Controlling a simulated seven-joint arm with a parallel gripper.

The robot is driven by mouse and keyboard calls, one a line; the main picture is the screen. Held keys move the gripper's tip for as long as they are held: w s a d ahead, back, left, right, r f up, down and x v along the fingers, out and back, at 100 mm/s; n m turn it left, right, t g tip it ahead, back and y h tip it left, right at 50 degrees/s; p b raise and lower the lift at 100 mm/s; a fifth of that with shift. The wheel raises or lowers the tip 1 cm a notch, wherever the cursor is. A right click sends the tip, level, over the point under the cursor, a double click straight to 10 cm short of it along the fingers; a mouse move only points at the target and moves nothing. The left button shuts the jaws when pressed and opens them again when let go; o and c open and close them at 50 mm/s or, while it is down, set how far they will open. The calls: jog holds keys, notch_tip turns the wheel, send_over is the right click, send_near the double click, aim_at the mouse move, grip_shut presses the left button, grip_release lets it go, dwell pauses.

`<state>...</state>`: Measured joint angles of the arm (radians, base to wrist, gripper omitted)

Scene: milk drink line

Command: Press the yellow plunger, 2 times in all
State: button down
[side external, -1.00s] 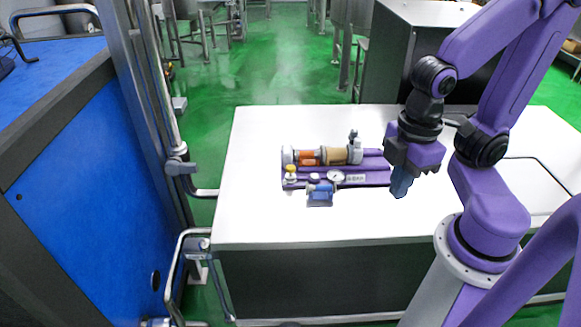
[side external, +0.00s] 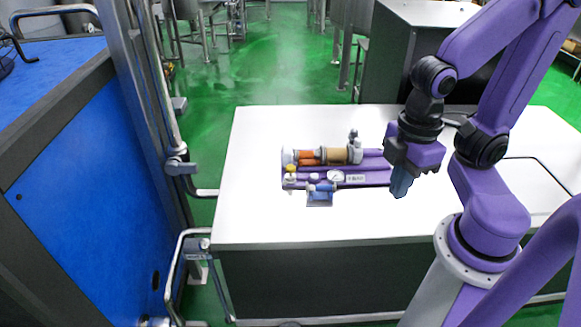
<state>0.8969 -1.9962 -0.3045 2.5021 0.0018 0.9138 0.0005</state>
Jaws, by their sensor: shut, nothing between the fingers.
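A small device on a purple base (side external: 350,175) lies on the white table. A small pale yellowish knob (side external: 290,169), which looks like the yellow plunger, stands at its left end; it is too small to tell how far it is pressed. My gripper (side external: 400,190) is shut and empty, pointing down to the right of the device. It is apart from the knob, a good part of the device's length away, and seems to be above the table near the device's right end.
The device also carries an orange and tan cylinder (side external: 335,156), a round gauge (side external: 335,176) and a blue block (side external: 319,195) in front. The white table (side external: 300,222) is clear in front and to the left. A tall blue cabinet (side external: 90,200) stands at the left.

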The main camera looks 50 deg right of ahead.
jog(key=shift+w+a, duration=0.1)
jog(key=w+a+f+m+t+y, duration=0.1)
jog(key=w+f+t, duration=0.15)
jog(key=w, duration=0.95)
jog(key=w+a+f+m+t+y, duration=0.15)
jog(key=w+f, duration=0.25)
jog(key=w, duration=0.8)
jog(key=m+t+h, duration=0.2)
jog(key=t+h, duration=0.2)
jog(key=t, duration=0.1)
send_over(292, 168)
notch_tip(292, 168, down, 10)
jog(key=shift+f, duration=0.15)
jog(key=shift+y, duration=0.35)
jog(key=shift+f, duration=4.4)
jog(key=shift+f, duration=0.15)
jog(key=shift+f, duration=0.25)
